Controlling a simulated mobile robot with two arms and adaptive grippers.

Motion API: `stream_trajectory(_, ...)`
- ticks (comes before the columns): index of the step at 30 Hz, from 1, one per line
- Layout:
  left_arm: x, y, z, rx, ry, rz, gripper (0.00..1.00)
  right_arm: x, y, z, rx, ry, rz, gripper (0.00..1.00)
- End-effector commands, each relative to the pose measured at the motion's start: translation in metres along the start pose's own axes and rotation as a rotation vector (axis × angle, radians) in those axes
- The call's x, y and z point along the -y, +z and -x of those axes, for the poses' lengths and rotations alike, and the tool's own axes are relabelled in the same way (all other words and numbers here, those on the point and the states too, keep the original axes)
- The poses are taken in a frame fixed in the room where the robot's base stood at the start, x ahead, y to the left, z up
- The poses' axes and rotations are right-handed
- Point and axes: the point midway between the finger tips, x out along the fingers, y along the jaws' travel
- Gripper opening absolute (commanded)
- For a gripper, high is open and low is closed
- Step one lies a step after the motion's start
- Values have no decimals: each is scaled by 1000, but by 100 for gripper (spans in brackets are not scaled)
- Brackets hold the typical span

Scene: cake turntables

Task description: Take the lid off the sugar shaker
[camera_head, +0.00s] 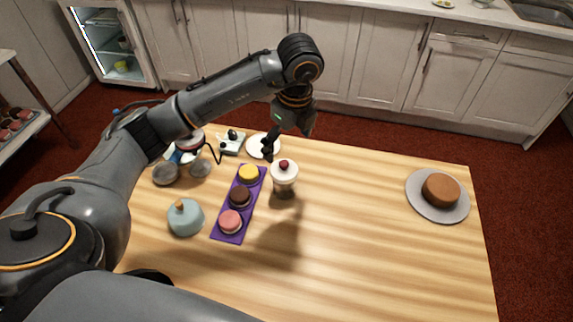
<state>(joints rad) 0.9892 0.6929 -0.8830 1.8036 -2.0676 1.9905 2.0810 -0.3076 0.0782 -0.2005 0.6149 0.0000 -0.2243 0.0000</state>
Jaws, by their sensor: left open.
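A small jar with a clear or brownish body (285,190) stands upright on the wooden table and looks like the sugar shaker. Its white lid (284,172) with a dark red knob sits on top. My left gripper (288,140) reaches in from the left over the table, pointing down. It is open and empty, and shows just above and behind the jar in the picture. I cannot tell its exact height over the lid. My right gripper is not in view.
A purple tray (223,237) with three round cakes lies left of the jar. A pale blue lidded pot (186,219) stands further left. A white plate (256,147) is behind. A brown cake (441,189) sits on a grey turntable (425,206) at right. The middle right is clear.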

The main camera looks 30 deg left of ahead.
Motion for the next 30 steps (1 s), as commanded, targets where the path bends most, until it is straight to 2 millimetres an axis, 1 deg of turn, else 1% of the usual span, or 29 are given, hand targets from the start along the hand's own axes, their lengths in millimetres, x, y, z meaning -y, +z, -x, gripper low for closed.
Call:
stream_trajectory(1,-1,1,-10,0,5,1,96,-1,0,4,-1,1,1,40)
stream_trajectory(3,-1,1,-22,1,4,0,96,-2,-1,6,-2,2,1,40)
stream_trajectory(6,0,1,-35,1,2,0,96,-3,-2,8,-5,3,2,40)
stream_trajectory(11,0,1,-46,0,1,-2,96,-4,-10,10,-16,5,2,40)
stream_trajectory(14,0,2,-55,0,3,-1,96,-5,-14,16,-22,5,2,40)
stream_trajectory(18,1,4,-76,0,5,-1,96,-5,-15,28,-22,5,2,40)
stream_trajectory(21,2,4,-90,0,2,0,96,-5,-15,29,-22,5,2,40)
stream_trajectory(24,2,4,-96,0,0,-2,96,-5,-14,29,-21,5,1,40)
stream_trajectory(30,3,4,-98,0,-1,-2,96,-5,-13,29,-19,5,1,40)
